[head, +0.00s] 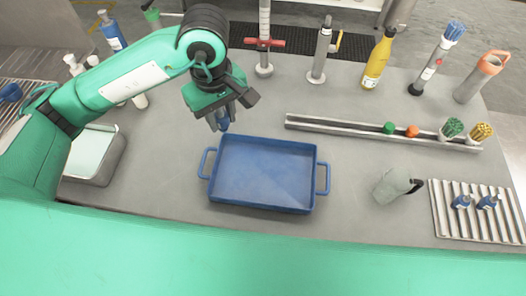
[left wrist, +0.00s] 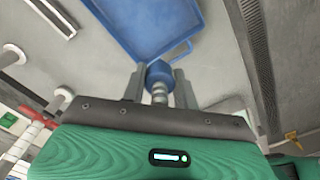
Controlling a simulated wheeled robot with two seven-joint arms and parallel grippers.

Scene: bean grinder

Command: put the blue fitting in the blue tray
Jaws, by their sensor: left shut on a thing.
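The blue fitting (left wrist: 158,74) is held between the two fingers of my left gripper (left wrist: 158,88), with its blue end outward and a grey stem toward the palm. In the head view the fitting (head: 223,121) shows between the fingertips of my left gripper (head: 219,119). The gripper is just behind the far left corner of the blue tray (head: 262,208). The tray lies empty on the grey table, with a handle on each side. It also shows in the left wrist view (left wrist: 150,28), ahead of the fitting. My right gripper is not in view.
A grey jug (head: 390,187) and a ribbed rack (head: 450,213) with two blue fittings stand farther right. A yellow bottle (head: 378,62) and metal stands are behind. A metal bin (head: 103,165) is at left.

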